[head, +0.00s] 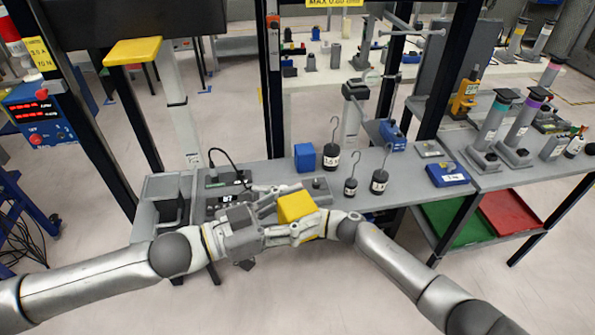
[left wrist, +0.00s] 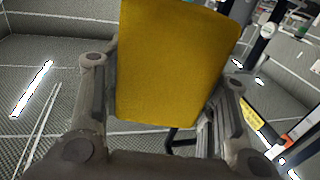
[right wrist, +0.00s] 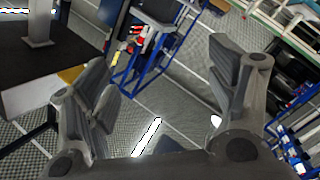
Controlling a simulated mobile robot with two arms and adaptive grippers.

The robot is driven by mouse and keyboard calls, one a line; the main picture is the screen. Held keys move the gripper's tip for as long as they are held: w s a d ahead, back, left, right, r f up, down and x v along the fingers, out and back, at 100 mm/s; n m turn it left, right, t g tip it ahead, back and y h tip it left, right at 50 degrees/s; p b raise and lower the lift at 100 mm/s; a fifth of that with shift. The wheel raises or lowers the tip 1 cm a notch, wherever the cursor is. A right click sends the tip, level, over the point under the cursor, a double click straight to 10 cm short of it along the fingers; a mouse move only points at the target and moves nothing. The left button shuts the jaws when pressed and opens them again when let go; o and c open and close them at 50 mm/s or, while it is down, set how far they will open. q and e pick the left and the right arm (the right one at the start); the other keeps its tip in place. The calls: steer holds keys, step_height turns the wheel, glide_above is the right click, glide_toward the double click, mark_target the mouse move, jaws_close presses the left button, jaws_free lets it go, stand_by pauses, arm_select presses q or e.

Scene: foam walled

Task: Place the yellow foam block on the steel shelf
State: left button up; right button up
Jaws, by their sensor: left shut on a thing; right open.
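The yellow foam block (head: 297,207) is held in my left gripper (head: 305,222), in front of the near edge of the grey steel shelf (head: 405,180). In the left wrist view the yellow block (left wrist: 175,62) fills the space between the fingers of my left gripper (left wrist: 165,75). My right gripper (head: 264,198) overlaps the left one in the head view, partly hidden behind it and the block. In the right wrist view my right gripper (right wrist: 163,75) has its fingers wide apart with nothing between them.
On the grey surface stand a blue block (head: 304,157), black hooked weights (head: 331,155), (head: 379,181) and a blue box (head: 447,174). Black posts (head: 273,90) rise around it. Green (head: 447,220) and red (head: 508,212) trays sit below. Bare surface lies between the weights and blue box.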

step_height(320, 180, up, 14)
steer(key=d+n+g+h, duration=0.15)
steer(key=n+g, duration=0.35)
steer(key=n, duration=0.5)
arm_select(q)
steer(key=shift+d, duration=0.1)
arm_select(e)
step_height(320, 180, up, 9)
steer(key=n+t+h, duration=0.1)
steer(key=n+h, duration=0.7)
steer(key=h, duration=0.7)
glide_above(299, 204)
steer(key=shift+a+f, duration=0.15)
steer(key=shift+a, duration=0.3)
steer(key=shift+d+f+t+h, duration=0.1)
steer(key=shift+d+t+h, duration=0.2)
steer(key=shift+d+h, duration=0.15)
step_height(299, 204, down, 12)
steer(key=shift+a+r, duration=0.1)
steer(key=shift+r, duration=0.05)
steer(key=c, duration=1.1)
arm_select(q)
steer(key=o, duration=1.1)
